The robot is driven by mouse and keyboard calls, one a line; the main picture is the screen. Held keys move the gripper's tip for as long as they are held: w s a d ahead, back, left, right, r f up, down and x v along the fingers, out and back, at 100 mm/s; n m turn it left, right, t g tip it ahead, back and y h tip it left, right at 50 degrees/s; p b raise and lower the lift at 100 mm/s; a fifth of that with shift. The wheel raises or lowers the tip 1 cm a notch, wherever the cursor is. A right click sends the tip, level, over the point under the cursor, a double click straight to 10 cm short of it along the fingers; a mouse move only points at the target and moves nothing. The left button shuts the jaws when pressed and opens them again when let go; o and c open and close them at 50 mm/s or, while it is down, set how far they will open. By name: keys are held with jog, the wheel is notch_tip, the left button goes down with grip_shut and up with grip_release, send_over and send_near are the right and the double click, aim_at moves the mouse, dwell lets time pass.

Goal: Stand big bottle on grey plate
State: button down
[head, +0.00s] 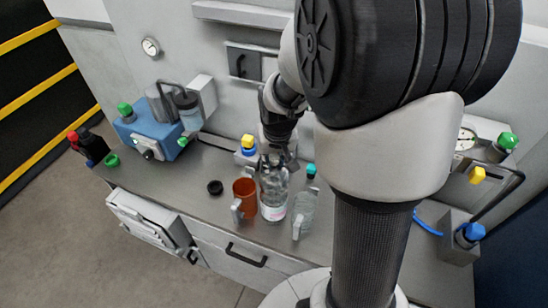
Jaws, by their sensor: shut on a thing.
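The big bottle (272,196) is clear, with a pale label low on its side. It is upright near the front of the grey worktop (185,185). My gripper (276,160) is over it from above and shut on its upper part. My arm hides part of the bench behind and to the right. I cannot tell whether the bottle's base touches the worktop. I cannot make out a separate grey plate with certainty.
An orange mug (244,193) is close on the bottle's left, a clear mug (304,214) close on its right. A black cap (215,187) lies farther left. A blue machine (147,132) stands at the back left. The worktop's left front is mostly clear.

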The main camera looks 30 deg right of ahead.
jog(key=shift+w, duration=0.15)
jog(key=c, duration=1.3)
grip_release()
jog(key=shift+s, duration=0.2)
